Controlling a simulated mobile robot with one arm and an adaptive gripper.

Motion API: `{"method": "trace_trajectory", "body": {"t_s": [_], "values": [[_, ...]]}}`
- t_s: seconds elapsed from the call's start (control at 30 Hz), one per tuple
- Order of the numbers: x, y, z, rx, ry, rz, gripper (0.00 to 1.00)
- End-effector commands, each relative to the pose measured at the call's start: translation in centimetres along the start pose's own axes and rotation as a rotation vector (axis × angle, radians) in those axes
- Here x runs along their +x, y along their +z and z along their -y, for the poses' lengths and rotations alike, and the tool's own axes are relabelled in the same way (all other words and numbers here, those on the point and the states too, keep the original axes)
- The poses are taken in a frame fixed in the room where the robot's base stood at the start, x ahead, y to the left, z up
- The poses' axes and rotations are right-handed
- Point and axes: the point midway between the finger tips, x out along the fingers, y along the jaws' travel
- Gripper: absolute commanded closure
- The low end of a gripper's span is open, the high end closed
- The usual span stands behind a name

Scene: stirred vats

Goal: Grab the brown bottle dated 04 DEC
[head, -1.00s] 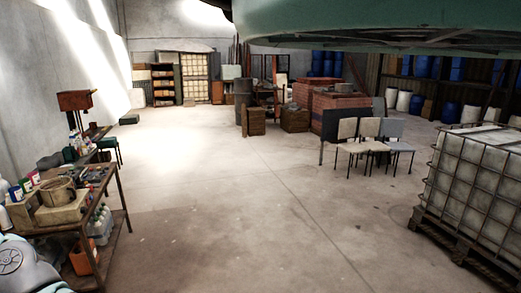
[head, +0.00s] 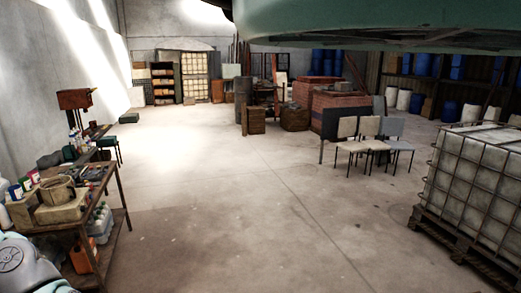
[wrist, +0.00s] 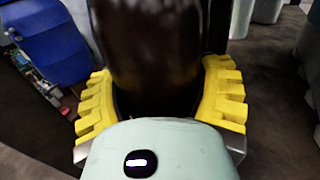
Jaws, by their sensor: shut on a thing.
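In the wrist view a dark brown bottle (wrist: 152,50) stands between the yellow pads of my gripper (wrist: 160,100). The pads are shut on its sides, and it fills the upper middle of the view. No label or date shows on the part of the bottle in view, so I cannot read whether it is dated 04 DEC. Its top and lower end are out of view or hidden. The gripper and this bottle do not show in the head view.
In the head view a cluttered workbench (head: 75,228) stands at the left and a caged white tank (head: 478,185) on a pallet at the right. Several chairs (head: 370,140) stand behind. The concrete floor between is clear. A blue drum (wrist: 60,40) shows in the wrist view.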

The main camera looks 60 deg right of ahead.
Motion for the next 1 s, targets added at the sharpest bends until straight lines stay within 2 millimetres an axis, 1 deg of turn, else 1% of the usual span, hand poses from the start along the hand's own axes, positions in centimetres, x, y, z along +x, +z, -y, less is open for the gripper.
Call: {"method": "trace_trajectory", "body": {"t_s": [0.27,0.47,0.5,0.77,1.0], "values": [[0.1,1.1,0.0,-0.007,0.003,0.003,0.75],[0.1,3.0,-0.1,-0.011,0.002,0.004,0.75],[-0.2,3.2,-0.1,-0.01,0.0,0.005,0.75],[-5.7,2.8,0.1,-0.008,-0.01,0.006,0.75],[-11.8,2.9,0.1,-0.006,-0.01,0.008,0.75]]}}
